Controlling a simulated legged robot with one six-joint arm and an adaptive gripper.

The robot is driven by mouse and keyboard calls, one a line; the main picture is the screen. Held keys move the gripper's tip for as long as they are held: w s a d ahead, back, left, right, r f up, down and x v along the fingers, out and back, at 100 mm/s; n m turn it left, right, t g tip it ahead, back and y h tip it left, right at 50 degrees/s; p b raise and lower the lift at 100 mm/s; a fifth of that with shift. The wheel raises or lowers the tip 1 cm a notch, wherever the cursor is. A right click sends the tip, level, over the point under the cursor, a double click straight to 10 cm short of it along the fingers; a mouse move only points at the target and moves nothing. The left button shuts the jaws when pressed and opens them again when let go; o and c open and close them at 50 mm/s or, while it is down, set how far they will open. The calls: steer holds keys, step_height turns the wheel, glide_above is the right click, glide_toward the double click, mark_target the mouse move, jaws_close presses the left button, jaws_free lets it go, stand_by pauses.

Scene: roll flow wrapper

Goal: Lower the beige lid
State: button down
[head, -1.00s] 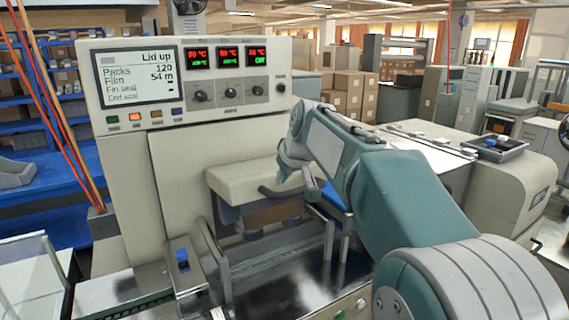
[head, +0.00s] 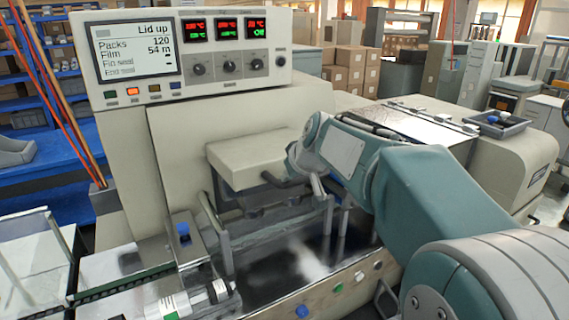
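The beige lid (head: 250,158) is a thick block on the front of the wrapping machine, raised above the dark shiny bed. A dark handle (head: 272,180) sticks out from its front edge. My gripper (head: 320,193) is at the lid's right front corner, close to the handle's right end. The wrist covers part of that corner, and I cannot tell whether the fingers touch the handle. The fingers are small and seen from behind, so their opening is unclear. The machine's screen (head: 136,55) reads "Lid up".
Below the lid is the shiny bed (head: 290,265) with metal posts. A front panel with colored buttons (head: 338,288) runs along its edge. A blue knob (head: 183,230) stands on the left infeed. A small tray (head: 497,126) sits on the right housing.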

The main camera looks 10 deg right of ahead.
steer(key=s+d+f, duration=0.1)
steer(key=s+f, duration=0.2)
steer(key=f, duration=0.3)
steer(key=shift+s+d, duration=0.15)
steer(key=shift+s, duration=0.25)
steer(key=shift+f, duration=0.1)
steer(key=w+r+v, duration=0.1)
steer(key=v, duration=1.2)
steer(key=shift+r, duration=0.2)
steer(key=shift+a, duration=0.25)
